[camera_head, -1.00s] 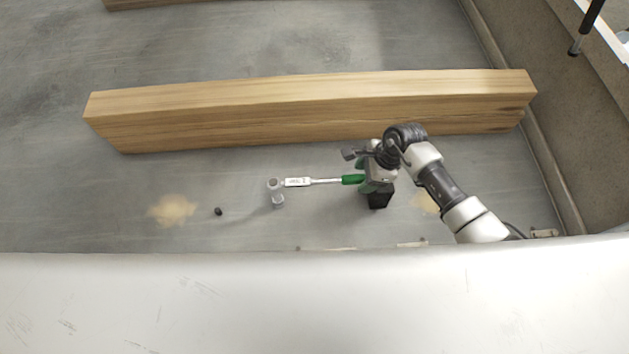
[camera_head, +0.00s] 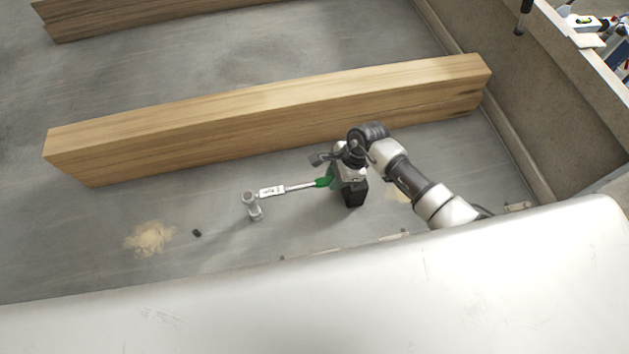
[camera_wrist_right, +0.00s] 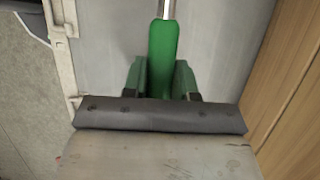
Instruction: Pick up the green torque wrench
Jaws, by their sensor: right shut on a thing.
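The green torque wrench has a green handle, a silver shaft and a ratchet head with a socket pointing down. In the head view its shaft (camera_head: 299,187) runs left from my right gripper (camera_head: 330,177), and its head end hangs at the left. In the right wrist view its green handle (camera_wrist_right: 163,58) stands between the two green fingers of my right gripper (camera_wrist_right: 160,80). The gripper is shut on the handle; the fingertips are partly hidden. The wrench appears held above the grey floor. My left gripper is not in view.
A long wooden beam (camera_head: 270,110) lies just behind the right gripper. A small dark piece (camera_head: 197,233) and a sawdust patch (camera_head: 150,238) lie on the floor to the left. A pale panel edge (camera_head: 330,290) crosses the front. A side wall (camera_head: 530,95) stands at the right.

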